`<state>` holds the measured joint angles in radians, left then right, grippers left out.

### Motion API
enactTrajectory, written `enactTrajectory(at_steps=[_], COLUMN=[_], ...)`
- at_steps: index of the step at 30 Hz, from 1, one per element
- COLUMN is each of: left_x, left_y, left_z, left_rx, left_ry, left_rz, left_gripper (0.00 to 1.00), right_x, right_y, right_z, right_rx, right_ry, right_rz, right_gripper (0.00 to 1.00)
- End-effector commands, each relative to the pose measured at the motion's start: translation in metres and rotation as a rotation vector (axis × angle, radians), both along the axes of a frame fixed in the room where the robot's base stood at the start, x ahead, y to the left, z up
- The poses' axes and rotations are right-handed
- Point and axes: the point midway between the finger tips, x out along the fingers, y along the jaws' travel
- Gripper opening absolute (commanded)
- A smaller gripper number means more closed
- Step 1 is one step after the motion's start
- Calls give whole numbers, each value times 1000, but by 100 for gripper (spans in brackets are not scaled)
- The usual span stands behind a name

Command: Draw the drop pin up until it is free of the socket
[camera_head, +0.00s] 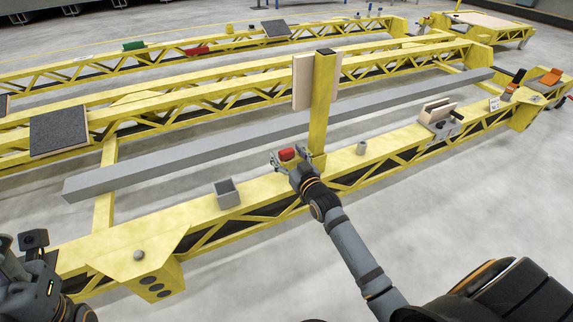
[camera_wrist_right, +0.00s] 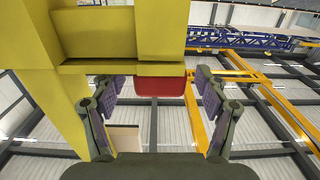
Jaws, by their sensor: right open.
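A small red block (camera_head: 287,154) sits on the near yellow beam at the foot of the yellow post; it may be the head of the drop pin. My right gripper (camera_head: 284,162) is at this block. In the right wrist view the red block (camera_wrist_right: 160,88) shows between and beyond the open fingers (camera_wrist_right: 160,98), under a yellow part, with gaps on both sides. No pin shaft or socket can be made out. My left gripper (camera_head: 32,240) is at the left edge, partly cut off, and its jaw state is unclear.
The yellow post (camera_head: 323,105) with a pale panel stands close behind my right gripper. The front floor is clear.

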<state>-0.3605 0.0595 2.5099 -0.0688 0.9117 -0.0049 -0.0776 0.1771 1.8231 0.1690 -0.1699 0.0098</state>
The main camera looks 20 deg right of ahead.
Motion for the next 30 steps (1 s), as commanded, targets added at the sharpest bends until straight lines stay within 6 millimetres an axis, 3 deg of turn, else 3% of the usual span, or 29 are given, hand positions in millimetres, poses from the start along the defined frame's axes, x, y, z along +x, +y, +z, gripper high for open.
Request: enactTrajectory(at_steps=[8, 21, 30], left_x=[0, 0, 0], left_y=[0, 0, 0], left_z=[-1, -1, 2], left_rx=[2, 2, 2], left_ry=[1, 1, 1], left_rz=[1, 1, 0], left_gripper=[40, 40, 40], right_x=[4, 3, 4], right_y=[0, 0, 0], right_z=[2, 1, 5], right_rx=[0, 0, 0], right_ry=[0, 0, -1], right_rz=[1, 1, 0], right_gripper=[73, 14, 12])
